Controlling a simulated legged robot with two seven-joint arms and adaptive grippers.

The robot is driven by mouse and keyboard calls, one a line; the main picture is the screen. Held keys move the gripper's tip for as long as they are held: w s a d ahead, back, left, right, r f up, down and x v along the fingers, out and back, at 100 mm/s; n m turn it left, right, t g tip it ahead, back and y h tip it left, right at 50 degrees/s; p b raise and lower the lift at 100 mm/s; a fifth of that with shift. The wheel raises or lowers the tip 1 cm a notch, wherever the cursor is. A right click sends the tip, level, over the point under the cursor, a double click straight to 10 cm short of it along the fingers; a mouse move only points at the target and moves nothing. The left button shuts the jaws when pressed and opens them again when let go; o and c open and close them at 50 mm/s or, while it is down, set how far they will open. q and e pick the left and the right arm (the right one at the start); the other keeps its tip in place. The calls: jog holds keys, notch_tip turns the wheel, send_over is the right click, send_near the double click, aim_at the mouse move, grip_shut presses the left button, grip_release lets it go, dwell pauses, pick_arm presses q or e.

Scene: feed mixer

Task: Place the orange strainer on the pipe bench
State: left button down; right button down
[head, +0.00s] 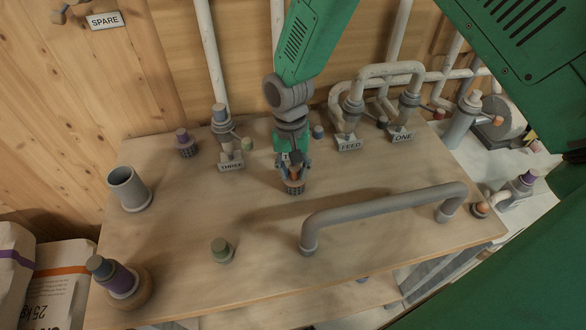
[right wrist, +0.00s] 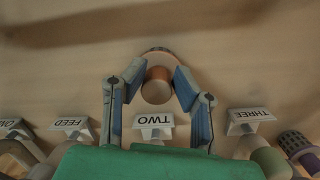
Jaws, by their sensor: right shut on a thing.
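The orange strainer (head: 293,187) has an orange top and a dark mesh lower part. My right gripper (head: 291,168) is shut on it, over the wooden pipe bench (head: 190,200). In the right wrist view the two blue fingers (right wrist: 158,88) stand on either side of the orange top of the strainer (right wrist: 157,90), seen end on. The strainer is upright at or just above the bench top; I cannot tell whether it touches. A TWO label (right wrist: 153,121) stands beside it in the wrist view. My left gripper is not in view.
A purple-topped strainer (head: 186,145) stands near the THREE label (head: 231,167). A grey handle-like pipe (head: 385,205) lies in front to the right. FEED (head: 349,145) and ONE pipes stand behind right.

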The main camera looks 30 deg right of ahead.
jog(key=c, duration=1.3)
grip_release()
jog(key=shift+s+d, duration=0.1)
jog(key=shift+o, duration=0.2)
jog(key=shift+r, duration=0.2)
notch_tip(320, 180, up, 12)
jog(key=w+b, duration=0.1)
jog(key=w, duration=0.1)
jog(key=shift+f, duration=0.2)
